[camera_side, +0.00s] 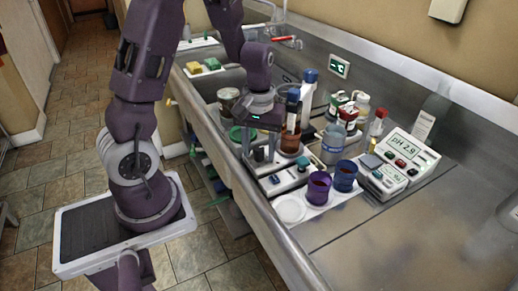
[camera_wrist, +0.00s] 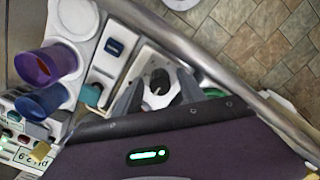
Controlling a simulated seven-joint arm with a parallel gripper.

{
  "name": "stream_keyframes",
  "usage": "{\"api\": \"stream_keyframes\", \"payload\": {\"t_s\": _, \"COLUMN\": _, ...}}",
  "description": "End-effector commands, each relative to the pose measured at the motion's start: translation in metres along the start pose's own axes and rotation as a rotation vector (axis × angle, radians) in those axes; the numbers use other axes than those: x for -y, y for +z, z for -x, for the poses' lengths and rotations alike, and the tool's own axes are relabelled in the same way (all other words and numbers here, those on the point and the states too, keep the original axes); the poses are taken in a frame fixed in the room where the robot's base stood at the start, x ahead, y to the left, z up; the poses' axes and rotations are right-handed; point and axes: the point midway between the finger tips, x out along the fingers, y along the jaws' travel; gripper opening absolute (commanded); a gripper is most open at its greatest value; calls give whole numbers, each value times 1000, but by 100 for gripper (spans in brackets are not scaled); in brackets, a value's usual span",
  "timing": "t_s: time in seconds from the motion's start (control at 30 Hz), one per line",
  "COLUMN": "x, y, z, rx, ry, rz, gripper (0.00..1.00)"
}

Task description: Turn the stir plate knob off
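My gripper (camera_wrist: 157,94) points down over the near edge of the bench, with its two fingers spread apart. Between the fingertips in the wrist view is a dark round knob (camera_wrist: 160,80) on a pale device that looks like the stir plate (camera_wrist: 142,62). In the side view my gripper (camera_side: 259,147) stands over this device, with the small dark knob (camera_side: 259,155) between and below the fingers. I see no clear contact between fingers and knob. The knob's pointer and its setting are too small to read.
A pale unit with a blue switch (camera_side: 275,179) and a teal item (camera_side: 303,162) sit close by. Purple (camera_side: 319,187) and blue (camera_side: 346,175) cups, a brown bottle (camera_side: 291,137) and a pH meter (camera_side: 405,155) stand to the right. The metal bench is bare at front right.

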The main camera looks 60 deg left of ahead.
Motion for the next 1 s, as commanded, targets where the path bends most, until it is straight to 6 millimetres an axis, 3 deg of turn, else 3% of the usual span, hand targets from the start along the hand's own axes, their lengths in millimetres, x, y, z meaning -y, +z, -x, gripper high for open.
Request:
{"api": "stream_keyframes", "payload": {"t_s": 0.27, "x": 0, "y": 0, "z": 2, "rx": 0, "ry": 0, "rz": -1, "gripper": 47}}
{"api": "stream_keyframes", "payload": {"t_s": 0.63, "x": -1, "y": 0, "z": 66, "rx": -2, "ry": 1, "rz": -1, "gripper": 47}}
{"api": "stream_keyframes", "payload": {"t_s": 1.0, "x": -2, "y": 3, "z": 75, "rx": -5, "ry": 9, "rz": -14, "gripper": 47}}
